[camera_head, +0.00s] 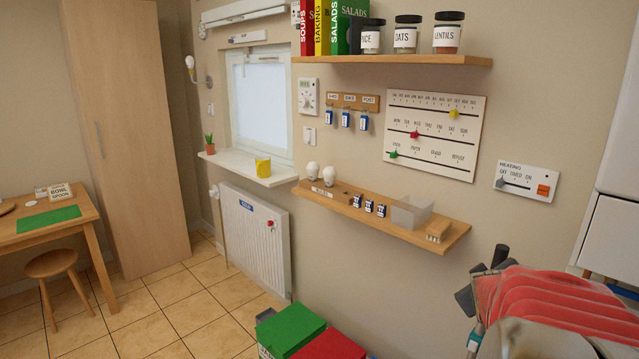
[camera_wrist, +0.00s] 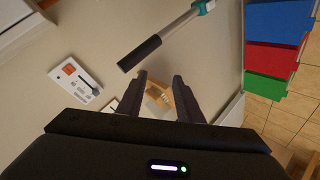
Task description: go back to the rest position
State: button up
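My gripper (camera_wrist: 161,82) shows in the wrist view with its two dark fingers apart. I see nothing held between them. The pale and wooden things seen through the gap are farther off, by the wall. In the head view dark parts and a red ridged shape fill the lower right corner, and I cannot make out the fingers there.
A rod with a black grip (camera_wrist: 140,53) crosses ahead of the fingers. A heating panel (camera_head: 526,182) is on the wall. Green (camera_head: 290,328) and red (camera_head: 330,345) bins stand below; tiled floor lies left.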

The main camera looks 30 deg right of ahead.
jog(key=w+a+f+m+y, duration=0.1)
jog(key=w+a+y, duration=0.1)
jog(key=a, duration=1)
jog(key=w+a+f+y, duration=0.1)
jog(key=w+a+y, duration=0.15)
jog(key=a, duration=1.05)
jog(key=s+a+n+y, duration=0.1)
jog(key=s+a, duration=0.3)
jog(key=a, duration=0.6)
jog(key=s+a+n+g+y, duration=0.1)
jog(key=s+a+y, duration=0.3)
jog(key=a, duration=0.6)
jog(key=shift+s+a, duration=0.15)
jog(key=shift+s, duration=0.15)
jog(key=shift+f, duration=0.1)
